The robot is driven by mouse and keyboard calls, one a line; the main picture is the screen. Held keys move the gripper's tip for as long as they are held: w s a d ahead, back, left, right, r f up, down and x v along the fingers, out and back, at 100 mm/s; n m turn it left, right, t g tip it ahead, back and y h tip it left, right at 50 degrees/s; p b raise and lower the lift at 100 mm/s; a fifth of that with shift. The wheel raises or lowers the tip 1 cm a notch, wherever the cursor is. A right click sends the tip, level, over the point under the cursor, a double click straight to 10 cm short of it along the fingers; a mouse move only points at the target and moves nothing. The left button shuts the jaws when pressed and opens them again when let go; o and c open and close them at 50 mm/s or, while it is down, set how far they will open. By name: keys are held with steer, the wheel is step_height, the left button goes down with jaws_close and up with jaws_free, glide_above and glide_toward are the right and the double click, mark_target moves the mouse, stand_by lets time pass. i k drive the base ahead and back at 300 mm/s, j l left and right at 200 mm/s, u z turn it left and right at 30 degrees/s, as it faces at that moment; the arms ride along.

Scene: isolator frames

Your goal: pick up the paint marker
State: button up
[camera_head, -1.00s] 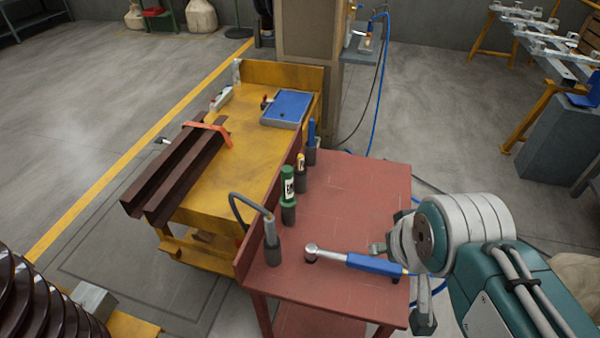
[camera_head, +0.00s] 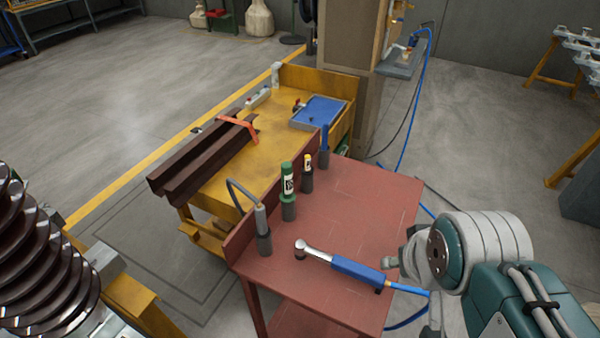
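Several upright items stand in dark holders along the left edge of the red table (camera_head: 345,215). The yellow-topped one looks most like the paint marker, but I cannot read any label. My gripper (camera_head: 410,288) is at the table's right edge, partly hidden behind my wrist. Its two visible finger parts stand apart, with nothing seen between them. It is well to the right of the holders.
A ratchet-like tool with a blue handle (camera_head: 357,270) and blue hose lies on the red table, close to my gripper. A yellow bench (camera_head: 240,180) with dark steel channels (camera_head: 205,160) and a blue tray (camera_head: 319,112) stands behind. A ribbed brown insulator (camera_head: 40,255) is at lower left.

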mark_target(308, 170)
steer(key=i+l+u, duration=0.15)
steer(key=l+u, duration=1.15)
steer(key=k+l+u, duration=0.1)
steer(key=l+u, duration=0.35)
steer(key=k+l+u, duration=0.15)
steer(key=l+u, duration=0.3)
steer(key=k+l+u, duration=0.1)
steer(key=l, duration=0.85)
steer(key=i+l+u, duration=0.1)
steer(key=l, duration=0.65)
steer(key=l+u, duration=0.15)
steer(key=l, duration=0.2)
steer(key=i+l+u, duration=0.15)
steer(key=l, duration=0.2)
steer(key=i+u, duration=0.15)
